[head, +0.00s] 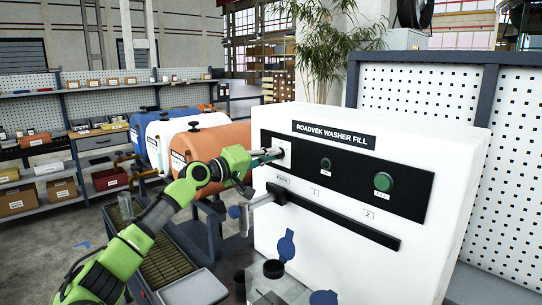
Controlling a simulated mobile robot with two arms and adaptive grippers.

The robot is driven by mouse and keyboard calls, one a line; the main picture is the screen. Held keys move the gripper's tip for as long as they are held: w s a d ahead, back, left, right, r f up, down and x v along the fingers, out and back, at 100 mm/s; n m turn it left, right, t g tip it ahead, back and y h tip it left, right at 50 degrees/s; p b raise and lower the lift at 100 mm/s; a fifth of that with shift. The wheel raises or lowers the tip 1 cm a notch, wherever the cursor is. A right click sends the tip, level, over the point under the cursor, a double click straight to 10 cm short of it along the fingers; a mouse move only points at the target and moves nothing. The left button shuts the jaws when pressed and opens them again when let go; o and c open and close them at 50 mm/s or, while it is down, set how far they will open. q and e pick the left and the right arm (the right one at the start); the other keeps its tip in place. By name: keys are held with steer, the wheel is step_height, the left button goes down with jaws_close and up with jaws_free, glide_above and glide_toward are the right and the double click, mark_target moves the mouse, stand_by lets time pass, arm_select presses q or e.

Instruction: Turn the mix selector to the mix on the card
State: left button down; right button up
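The white machine (310,225), marked ROADVEK WASHER FILL, has a black panel on its front. My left gripper (272,156) reaches in from the left, its fingertips at the left end of the panel, by a pale plate. The mix selector is not clearly seen; the fingers cover part of that spot. Whether they touch or grip anything, I cannot tell. A small dark button (326,163) and a green button (383,181) sit farther right. I cannot make out a card with a mix on it. My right gripper is not in view.
Orange (215,145), white and blue tanks stand at left, behind my arm.

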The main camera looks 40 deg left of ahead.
arm_select(q)
steer(key=shift+f, duration=0.1)
steer(key=shift+d+m+b, duration=0.2)
steer(key=shift+m+b, duration=4.05)
steer(key=shift+m, duration=1.65)
steer(key=c, duration=2.2)
jaws_free()
steer(key=shift+o, duration=0.2)
